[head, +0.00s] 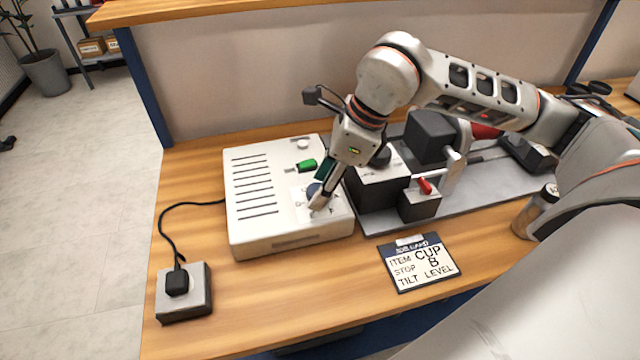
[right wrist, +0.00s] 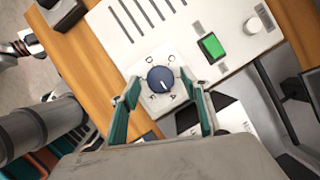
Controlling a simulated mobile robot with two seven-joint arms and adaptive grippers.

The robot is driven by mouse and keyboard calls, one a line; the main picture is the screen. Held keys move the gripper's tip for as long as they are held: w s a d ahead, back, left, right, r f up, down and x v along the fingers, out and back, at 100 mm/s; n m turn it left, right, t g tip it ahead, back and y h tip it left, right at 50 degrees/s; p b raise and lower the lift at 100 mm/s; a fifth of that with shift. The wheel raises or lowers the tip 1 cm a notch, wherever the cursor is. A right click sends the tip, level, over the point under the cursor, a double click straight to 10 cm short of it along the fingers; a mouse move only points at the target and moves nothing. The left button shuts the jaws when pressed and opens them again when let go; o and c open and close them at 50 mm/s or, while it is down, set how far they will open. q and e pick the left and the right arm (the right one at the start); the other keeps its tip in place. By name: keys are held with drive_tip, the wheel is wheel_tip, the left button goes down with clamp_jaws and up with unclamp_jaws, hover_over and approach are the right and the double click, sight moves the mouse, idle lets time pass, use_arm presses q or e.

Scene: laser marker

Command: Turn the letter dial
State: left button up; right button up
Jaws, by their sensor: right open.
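The letter dial (right wrist: 161,79) is a round dark blue knob with a white pointer line, on a white plate with letters around it. In the head view the dial (head: 314,190) is partly hidden by my right gripper (head: 318,190). It sits on top of the white control box (head: 245,222). In the right wrist view my right gripper (right wrist: 162,112) is open, with one green-padded finger on either side of the dial. I cannot tell whether the fingers touch it.
A green rocker switch (head: 306,165) and a white knob (head: 303,144) are on the same box. The laser marker's grey base (head: 470,205) stands close on the right. A job card (head: 420,262) lies in front. A grey box with a black plug (head: 184,291) is front left.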

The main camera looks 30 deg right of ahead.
drive_tip(key=shift+w+a+f, duration=0.1)
drive_tip(key=shift+f, duration=0.15)
drive_tip(key=c, duration=1.1)
use_arm(q)
drive_tip(key=shift+w+a+r, duration=0.15)
drive_tip(key=shift+w+r, duration=0.25)
drive_tip(key=shift+w, duration=0.25)
drive_tip(key=shift+f, duration=0.1)
